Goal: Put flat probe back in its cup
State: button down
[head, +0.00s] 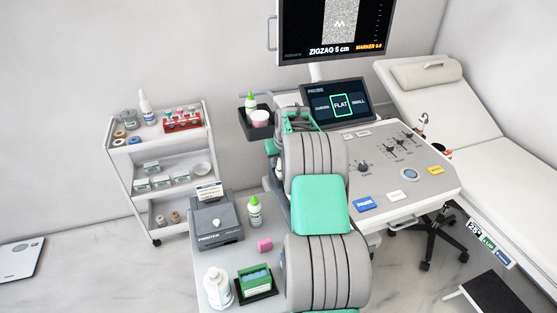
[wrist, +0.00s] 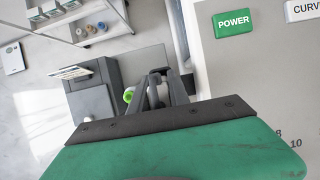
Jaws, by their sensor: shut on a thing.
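My gripper (wrist: 160,88) shows in the wrist view with its dark fingers close together around a small pale grey piece, most likely the flat probe (wrist: 163,94); little of it shows. In the head view my arm covers the left edge of the ultrasound cart (head: 420,200), and the gripper end there is mostly hidden behind it. I cannot make out the probe or its cup in the head view. The cart's touch screen (head: 340,103) has FLAT outlined in green, between CURVED and SMALL.
A black side tray (head: 256,130) holds a gel bottle and a pinkish cup. A trolley (head: 160,165) and a couch (head: 440,110) stand further off.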

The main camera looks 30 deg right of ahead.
jog(key=shift+f, duration=0.25)
dwell(0.6)
jog(key=c, duration=1.2)
grip_release()
jog(key=shift+o, duration=0.2)
